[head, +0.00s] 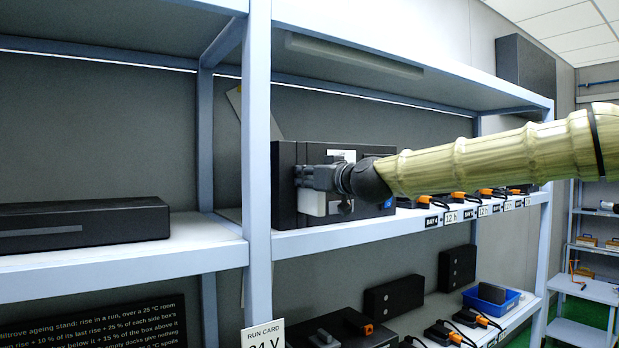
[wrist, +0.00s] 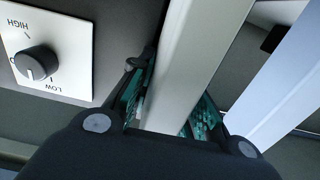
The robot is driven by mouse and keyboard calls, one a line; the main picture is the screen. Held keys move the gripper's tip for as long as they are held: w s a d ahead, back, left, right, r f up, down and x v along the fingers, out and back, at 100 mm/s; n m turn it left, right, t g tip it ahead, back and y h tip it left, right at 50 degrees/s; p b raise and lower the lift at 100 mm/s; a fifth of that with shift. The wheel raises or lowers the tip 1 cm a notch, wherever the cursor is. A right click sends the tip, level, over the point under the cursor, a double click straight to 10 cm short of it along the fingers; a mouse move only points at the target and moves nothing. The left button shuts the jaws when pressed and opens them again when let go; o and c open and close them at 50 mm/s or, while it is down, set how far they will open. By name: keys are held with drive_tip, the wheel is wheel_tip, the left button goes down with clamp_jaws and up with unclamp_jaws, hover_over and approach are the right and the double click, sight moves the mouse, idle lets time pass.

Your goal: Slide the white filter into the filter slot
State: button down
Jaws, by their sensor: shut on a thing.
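The white filter (wrist: 187,65) is a pale, flat slab running up through the wrist view between my two fingers. My gripper (wrist: 168,100) is shut on it, with a green-patterned finger pad on each side. In the head view my gripper (head: 308,177) is at the front of a dark box (head: 286,180) on the upper shelf. A white piece, likely the filter (head: 316,204), shows just below the fingers against the box front. The filter slot is not clearly visible, and I cannot tell how the filter's far end sits relative to it.
A white dial panel (wrist: 70,75) marked HIGH and LOW is left of the fingers. A shelf post (head: 257,120) stands close left of the box. Small devices with orange plugs (head: 458,196) line the shelf to the right. A black box (head: 80,222) lies on the left shelf.

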drive_tip(key=c, duration=1.3)
unclamp_jaws()
drive_tip(key=shift+o, duration=0.2)
drive_tip(key=v, duration=1.2)
